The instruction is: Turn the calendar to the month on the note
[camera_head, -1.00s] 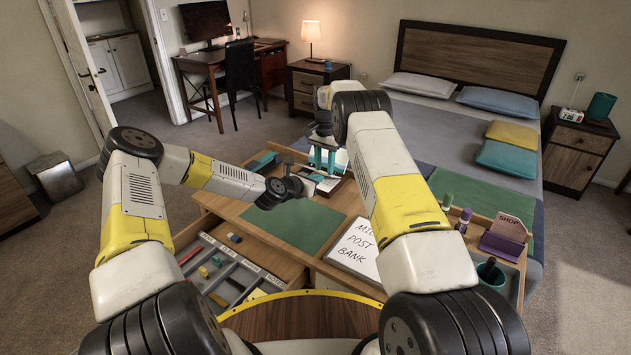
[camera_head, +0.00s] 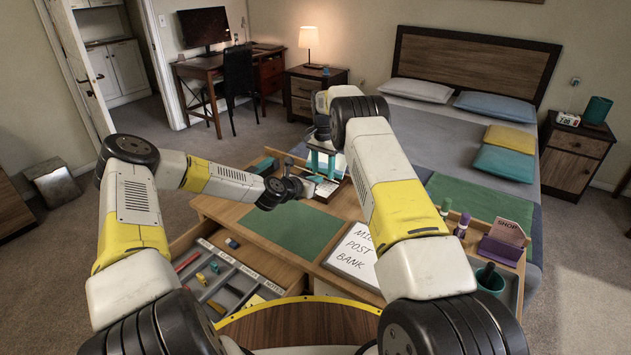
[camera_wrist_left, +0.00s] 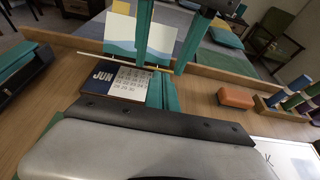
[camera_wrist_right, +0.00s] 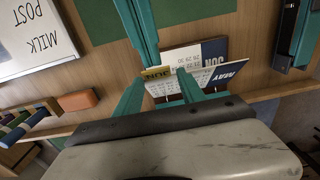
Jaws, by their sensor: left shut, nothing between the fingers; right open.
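The flip calendar lies on the desk. In the left wrist view its base shows a JUN page (camera_wrist_left: 118,80), and a sheet with a wave picture (camera_wrist_left: 135,36) stands raised behind the thin rod. In the right wrist view the raised sheet's other side reads MAY (camera_wrist_right: 222,76). A yellow note (camera_wrist_right: 157,72) reading JUNE is by the calendar. My right gripper (camera_wrist_right: 160,92) is open, its fingers at the raised sheet; whether they touch it is unclear. My left gripper (camera_wrist_left: 160,90) is shut and empty, beside the JUN page's right edge.
A green blotter (camera_head: 290,225) and a notepad (camera_head: 352,252) reading MILK, POST, BANK lie nearer. An open drawer (camera_head: 225,275) with compartments is front left. A SHOP card (camera_head: 508,232) and pen cup (camera_head: 490,277) stand right. An orange block (camera_wrist_left: 236,97) lies beside the calendar.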

